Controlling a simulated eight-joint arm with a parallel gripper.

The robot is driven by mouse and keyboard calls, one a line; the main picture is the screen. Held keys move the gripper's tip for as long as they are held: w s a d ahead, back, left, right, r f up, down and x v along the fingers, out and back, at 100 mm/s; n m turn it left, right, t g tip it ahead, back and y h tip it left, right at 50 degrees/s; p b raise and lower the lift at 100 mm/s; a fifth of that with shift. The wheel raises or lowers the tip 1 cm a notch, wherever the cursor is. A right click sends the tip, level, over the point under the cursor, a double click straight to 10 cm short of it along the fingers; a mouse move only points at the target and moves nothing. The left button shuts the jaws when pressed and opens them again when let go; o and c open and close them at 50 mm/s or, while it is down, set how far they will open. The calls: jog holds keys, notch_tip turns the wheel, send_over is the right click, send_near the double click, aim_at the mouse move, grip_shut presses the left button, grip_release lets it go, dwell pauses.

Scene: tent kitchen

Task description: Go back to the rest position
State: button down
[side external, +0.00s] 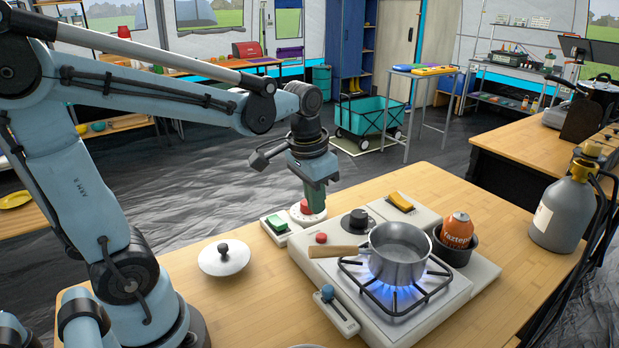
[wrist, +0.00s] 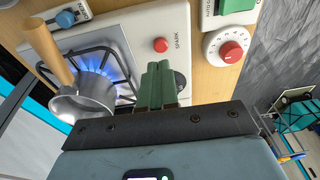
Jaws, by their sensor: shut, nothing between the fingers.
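My gripper (side external: 315,203) points down near the red-topped dial at the back left of the stove in the side view. In the wrist view its green fingers (wrist: 157,85) are shut together with nothing between them. The stove (side external: 350,262) has a lit burner with blue flame. A grey saucepan (side external: 399,252) with a wooden handle sits on the burner grate.
A white lid (side external: 224,257) lies on the table left of the stove. A can (side external: 457,231) in a dark pot stands on the stove's right. A blue slider (side external: 328,292) is at the front. A gas bottle (side external: 564,208) stands farther right. Bare table (side external: 430,186) lies behind the stove.

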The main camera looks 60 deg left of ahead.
dwell(0.4)
jog(key=shift+s+d+t, duration=0.95)
jog(key=shift+d+t, duration=0.15)
jog(key=shift+t, duration=0.25)
jog(key=shift+s+d+t, duration=0.95)
jog(key=shift+d+t, duration=0.15)
jog(key=shift+t, duration=0.25)
